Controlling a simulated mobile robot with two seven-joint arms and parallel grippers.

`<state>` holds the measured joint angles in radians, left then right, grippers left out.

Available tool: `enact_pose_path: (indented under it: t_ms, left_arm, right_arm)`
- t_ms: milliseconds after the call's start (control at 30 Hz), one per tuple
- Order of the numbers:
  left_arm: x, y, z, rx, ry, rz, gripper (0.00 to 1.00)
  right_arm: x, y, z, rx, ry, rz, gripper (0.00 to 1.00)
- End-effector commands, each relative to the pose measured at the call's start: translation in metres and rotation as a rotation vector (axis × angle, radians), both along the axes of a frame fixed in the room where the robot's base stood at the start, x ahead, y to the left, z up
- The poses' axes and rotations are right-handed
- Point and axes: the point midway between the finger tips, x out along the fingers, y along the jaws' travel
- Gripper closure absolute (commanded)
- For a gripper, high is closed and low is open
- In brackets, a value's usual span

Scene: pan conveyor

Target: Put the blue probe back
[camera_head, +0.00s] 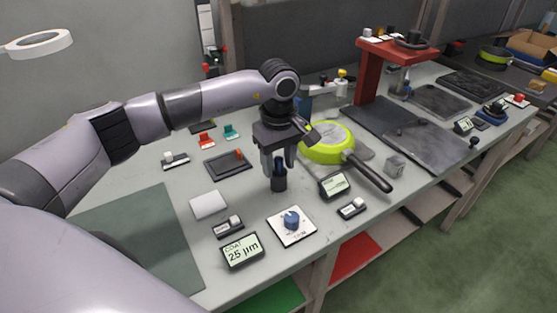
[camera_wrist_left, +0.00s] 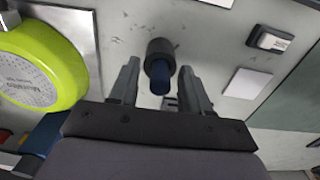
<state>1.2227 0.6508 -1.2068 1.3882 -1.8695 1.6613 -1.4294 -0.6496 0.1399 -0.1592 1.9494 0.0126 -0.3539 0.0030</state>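The blue probe (camera_head: 278,166) stands upright in a black round holder (camera_head: 279,184) on the bench. In the left wrist view the blue probe (camera_wrist_left: 160,82) points up toward the camera out of the black holder (camera_wrist_left: 160,47). My left gripper (camera_head: 278,170) is right over the holder, pointing down, with its fingers on either side of the probe. In the left wrist view, gaps show between the probe and both fingers of the left gripper (camera_wrist_left: 159,75), so it is open. My right gripper is not in view.
A lime-green pan (camera_head: 326,142) lies just right of the gripper, its dark handle reaching forward. A display reading 25 µm (camera_head: 242,251), a blue knob on a white plate (camera_head: 291,222) and another small display (camera_head: 334,185) stand in front. A dark tray (camera_head: 228,165) is left.

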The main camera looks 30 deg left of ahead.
Motion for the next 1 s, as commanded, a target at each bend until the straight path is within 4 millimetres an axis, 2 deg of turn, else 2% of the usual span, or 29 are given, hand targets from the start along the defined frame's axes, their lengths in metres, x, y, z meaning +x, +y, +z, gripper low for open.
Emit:
enact_pose_path:
  t_ms: [367, 467, 800, 1000]
  left_arm:
    - [0.001, 0.000, 0.008, -0.001, -0.003, 0.000, 0.53]
    - [0.001, 0.000, 0.023, 0.000, -0.006, 0.000, 0.53]
    - [0.001, 0.000, 0.096, 0.000, -0.004, 0.001, 0.53]
    - [0.000, 0.000, 0.119, 0.000, -0.002, 0.000, 0.53]
  right_arm:
    - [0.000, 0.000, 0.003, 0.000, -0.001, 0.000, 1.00]
    - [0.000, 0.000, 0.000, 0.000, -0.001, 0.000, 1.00]
    - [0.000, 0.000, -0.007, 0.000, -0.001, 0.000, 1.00]
    - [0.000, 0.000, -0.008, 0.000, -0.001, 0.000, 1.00]
